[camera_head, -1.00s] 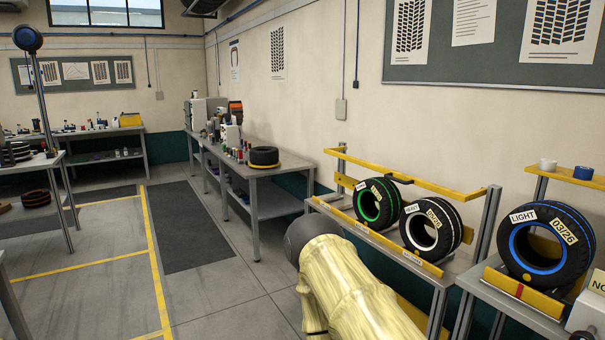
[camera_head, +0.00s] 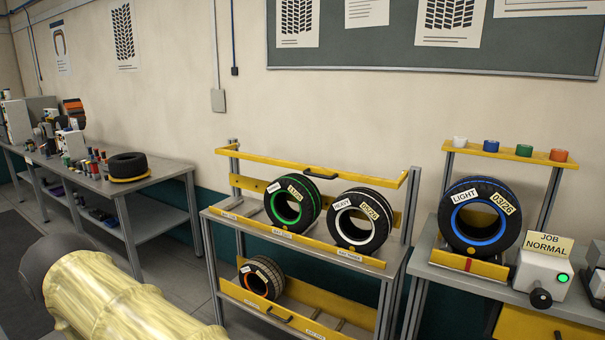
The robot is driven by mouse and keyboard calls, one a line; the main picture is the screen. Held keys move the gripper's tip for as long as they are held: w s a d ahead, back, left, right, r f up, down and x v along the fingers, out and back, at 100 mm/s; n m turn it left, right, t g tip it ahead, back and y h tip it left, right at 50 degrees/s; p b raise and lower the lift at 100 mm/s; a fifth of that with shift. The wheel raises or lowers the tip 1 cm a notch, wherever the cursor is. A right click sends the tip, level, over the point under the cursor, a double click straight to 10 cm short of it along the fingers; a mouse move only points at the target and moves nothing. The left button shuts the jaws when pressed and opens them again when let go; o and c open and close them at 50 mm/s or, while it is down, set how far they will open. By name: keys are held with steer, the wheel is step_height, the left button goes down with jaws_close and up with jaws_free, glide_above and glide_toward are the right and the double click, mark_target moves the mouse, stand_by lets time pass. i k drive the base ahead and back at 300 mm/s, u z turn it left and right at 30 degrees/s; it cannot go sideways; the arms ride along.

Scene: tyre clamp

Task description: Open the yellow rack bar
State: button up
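A second yellow bar (camera_head: 255,303) with a dark handle crosses the front of the lower shelf, where an orange-rimmed tyre (camera_head: 270,274) stands. My arm shows at the lower left, apart from the rack. I cannot make out gripper fingers in this view.
A blue-rimmed LIGHT tyre (camera_head: 485,222) stands on a bench to the right, beside a grey box (camera_head: 540,272) with a JOB NORMAL sign (camera_head: 547,244). A workbench (camera_head: 150,183) with a dark tyre (camera_head: 127,165) is at the left. Floor shows between workbench and rack.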

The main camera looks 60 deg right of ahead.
mark_target(320, 172)
steer(key=z, duration=0.65)
steer(key=i, duration=1)
steer(key=z, duration=0.9)
